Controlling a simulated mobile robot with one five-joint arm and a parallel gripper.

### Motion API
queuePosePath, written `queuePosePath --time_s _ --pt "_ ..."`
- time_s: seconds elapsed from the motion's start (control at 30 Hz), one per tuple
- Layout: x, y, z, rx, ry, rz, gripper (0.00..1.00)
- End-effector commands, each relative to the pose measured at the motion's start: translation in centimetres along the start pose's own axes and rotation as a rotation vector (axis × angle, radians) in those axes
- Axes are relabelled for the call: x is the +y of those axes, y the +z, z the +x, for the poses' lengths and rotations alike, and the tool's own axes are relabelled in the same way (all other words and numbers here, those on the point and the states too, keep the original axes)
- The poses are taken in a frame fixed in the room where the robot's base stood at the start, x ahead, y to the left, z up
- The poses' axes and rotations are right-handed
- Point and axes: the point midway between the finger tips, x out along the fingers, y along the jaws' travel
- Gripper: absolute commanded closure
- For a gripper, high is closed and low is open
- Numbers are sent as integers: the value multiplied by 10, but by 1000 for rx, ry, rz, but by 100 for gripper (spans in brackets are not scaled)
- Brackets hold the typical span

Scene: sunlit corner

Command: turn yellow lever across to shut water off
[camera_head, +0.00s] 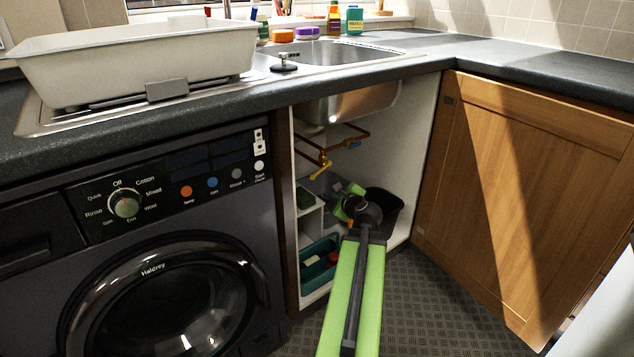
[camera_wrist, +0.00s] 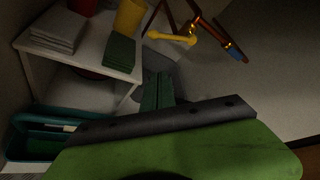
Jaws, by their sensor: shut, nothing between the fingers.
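The yellow lever (camera_head: 320,171) sits on a copper pipe (camera_head: 345,141) below the sink, inside the open cupboard. In the wrist view the lever (camera_wrist: 172,38) reaches left from its valve on the pipe (camera_wrist: 208,38), near the top of the picture. My gripper (camera_wrist: 157,90) is shut and empty, its dark green fingers pointing toward the lever but apart from it. In the head view my gripper (camera_head: 343,200) is inside the cupboard, below and to the right of the lever; my arm hides part of it.
A white shelf unit (camera_wrist: 91,50) with cloths and a yellow item stands left of my gripper. A teal caddy (camera_head: 319,262) is low in the cupboard, a black bin (camera_head: 385,207) behind my arm. The wooden door (camera_head: 540,180) stands open right; a washing machine (camera_head: 160,250) is left.

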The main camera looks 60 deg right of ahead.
Motion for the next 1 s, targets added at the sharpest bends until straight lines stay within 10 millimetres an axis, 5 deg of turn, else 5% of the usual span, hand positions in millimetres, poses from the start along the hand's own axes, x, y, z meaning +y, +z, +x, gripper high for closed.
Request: queuePosePath --time_s 0.53,0.7,1.0 --pt "-1 -6 105 3 -2 0 100" --pt "-5 27 87 3 -1 0 100" --pt "-2 35 85 4 -3 1 100"
